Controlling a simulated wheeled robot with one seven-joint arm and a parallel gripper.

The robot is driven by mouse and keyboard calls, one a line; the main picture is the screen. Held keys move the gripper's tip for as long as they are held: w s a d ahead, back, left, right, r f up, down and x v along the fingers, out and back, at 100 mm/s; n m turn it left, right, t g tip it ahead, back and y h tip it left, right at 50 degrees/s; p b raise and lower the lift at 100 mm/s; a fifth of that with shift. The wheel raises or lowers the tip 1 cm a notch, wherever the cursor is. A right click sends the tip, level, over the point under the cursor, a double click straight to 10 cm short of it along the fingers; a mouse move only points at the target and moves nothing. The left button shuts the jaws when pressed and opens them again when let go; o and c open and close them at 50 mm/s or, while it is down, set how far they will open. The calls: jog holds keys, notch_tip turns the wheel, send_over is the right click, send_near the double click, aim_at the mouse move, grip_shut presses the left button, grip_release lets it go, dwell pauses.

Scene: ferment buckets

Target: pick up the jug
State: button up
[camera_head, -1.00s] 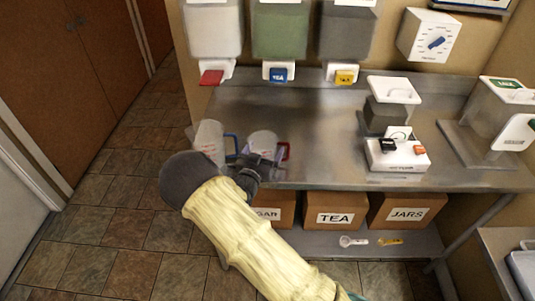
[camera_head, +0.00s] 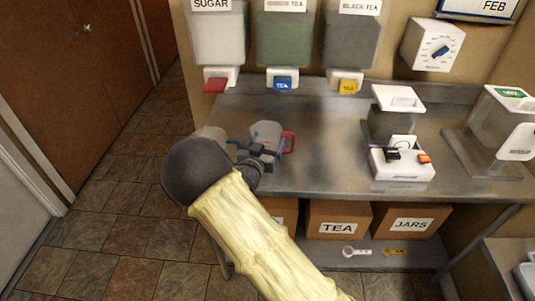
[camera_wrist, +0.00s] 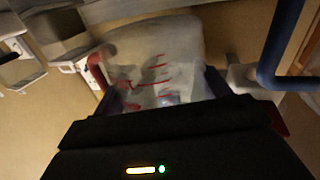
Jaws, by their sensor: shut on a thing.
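A clear jug with a red handle (camera_head: 265,132) is at the left end of the steel counter. My gripper (camera_head: 262,153) is shut on its body. In the wrist view the jug (camera_wrist: 155,62), with red measuring marks, lies between my two fingers (camera_wrist: 165,92), its red handle on the left. My gripper hides its lower part in the head view, so I cannot tell whether its base touches the counter. A second clear jug with a blue handle (camera_head: 211,136) is close on its left, partly behind my arm. Its blue handle (camera_wrist: 283,45) shows at the wrist view's right.
Dispensers with red (camera_head: 215,85), blue (camera_head: 283,84) and yellow (camera_head: 348,86) taps hang above the steel counter (camera_head: 325,150). A white scale (camera_head: 402,165) stands to the right. Boxes labelled TEA (camera_head: 338,228) and JARS (camera_head: 410,225) sit on the lower shelf. The counter's middle is clear.

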jog(key=shift+r, duration=1.45)
